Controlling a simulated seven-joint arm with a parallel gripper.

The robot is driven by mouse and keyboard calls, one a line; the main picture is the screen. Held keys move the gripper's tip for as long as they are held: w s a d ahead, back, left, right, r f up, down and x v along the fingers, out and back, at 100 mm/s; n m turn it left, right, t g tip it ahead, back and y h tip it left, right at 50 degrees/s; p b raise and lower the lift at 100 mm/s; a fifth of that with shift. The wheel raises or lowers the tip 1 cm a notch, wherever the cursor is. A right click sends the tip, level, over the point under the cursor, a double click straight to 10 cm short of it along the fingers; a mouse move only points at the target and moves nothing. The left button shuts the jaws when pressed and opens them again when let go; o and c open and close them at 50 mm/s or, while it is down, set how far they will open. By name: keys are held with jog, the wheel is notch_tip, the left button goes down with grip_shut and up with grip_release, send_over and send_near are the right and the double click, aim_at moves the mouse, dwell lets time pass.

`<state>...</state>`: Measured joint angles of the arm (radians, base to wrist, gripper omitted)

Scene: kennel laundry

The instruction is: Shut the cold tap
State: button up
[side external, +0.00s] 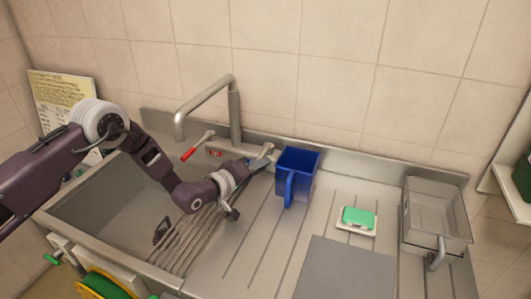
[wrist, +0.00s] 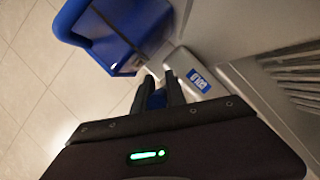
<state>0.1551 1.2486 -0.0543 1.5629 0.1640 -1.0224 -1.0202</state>
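The cold tap's lever shows in the side view as a silver arm (side external: 263,157) on the sink's back ledge, beside the blue jug. In the wrist view, its blue grip (wrist: 157,99) sits between my two dark fingers. My gripper (wrist: 160,88) has its fingers close together, and the blue grip appears to fill the gap, so it looks shut on it. A blue label (wrist: 198,80) is on the ledge beside the fingers. In the side view my gripper (side external: 245,169) is at the lever, its fingertips partly hidden. The spout (side external: 205,97) curves over the basin; no water is clearly visible.
A blue jug (side external: 297,172) stands very close right of the lever; it fills the upper left of the wrist view (wrist: 105,30). A red-gripped lever (side external: 195,148) is to the left.

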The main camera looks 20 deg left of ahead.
jog(key=shift+o, duration=0.6)
jog(key=shift+v, duration=4.55)
